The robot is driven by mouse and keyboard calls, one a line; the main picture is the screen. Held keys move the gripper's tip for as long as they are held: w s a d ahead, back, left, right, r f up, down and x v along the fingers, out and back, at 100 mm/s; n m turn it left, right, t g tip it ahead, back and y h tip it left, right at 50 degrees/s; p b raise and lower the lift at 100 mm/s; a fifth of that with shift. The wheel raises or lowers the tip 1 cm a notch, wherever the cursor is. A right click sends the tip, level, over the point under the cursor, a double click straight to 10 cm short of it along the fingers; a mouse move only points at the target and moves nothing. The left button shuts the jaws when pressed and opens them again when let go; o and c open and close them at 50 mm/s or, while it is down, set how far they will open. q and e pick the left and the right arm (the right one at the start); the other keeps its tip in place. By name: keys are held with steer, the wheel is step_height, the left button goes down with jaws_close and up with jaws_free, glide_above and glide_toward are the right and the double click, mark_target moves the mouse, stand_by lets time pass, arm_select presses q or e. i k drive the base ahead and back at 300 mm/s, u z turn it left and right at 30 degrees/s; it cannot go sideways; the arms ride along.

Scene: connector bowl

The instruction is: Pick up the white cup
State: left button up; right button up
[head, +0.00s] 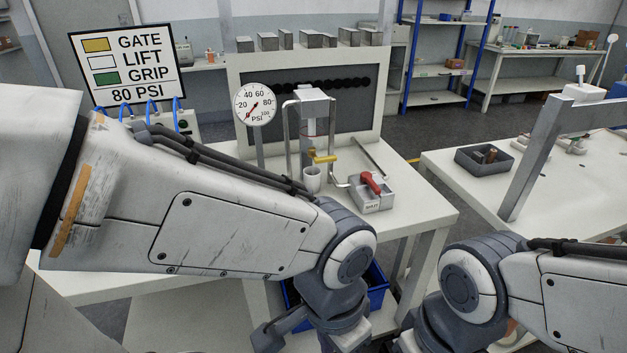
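A small white cup (312,180) stands upright on the white table, under the yellow-handled part of a grey dispenser-like fixture (314,130). Nothing of mine touches the cup. My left arm crosses the front of the view, and its wrist hangs in front of the table edge. Part of my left gripper (272,337) shows low at the bottom edge, well below and nearer than the cup. My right gripper (408,343) shows only as a grey piece at the bottom edge. Both grippers' fingertips are cut off or hidden, so their opening cannot be told.
A grey box with a red lever (372,192) stands right of the cup. A pressure gauge (254,104) is at left, and a sign (126,66) reads GATE, LIFT, GRIP, 80 PSI. A blue bin (376,287) sits below. A second table (450,178) holds a dark tray (484,160).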

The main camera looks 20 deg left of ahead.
mark_target(311, 182)
steer(key=u, duration=2.05)
steer(key=i, duration=1)
steer(key=z, duration=2.05)
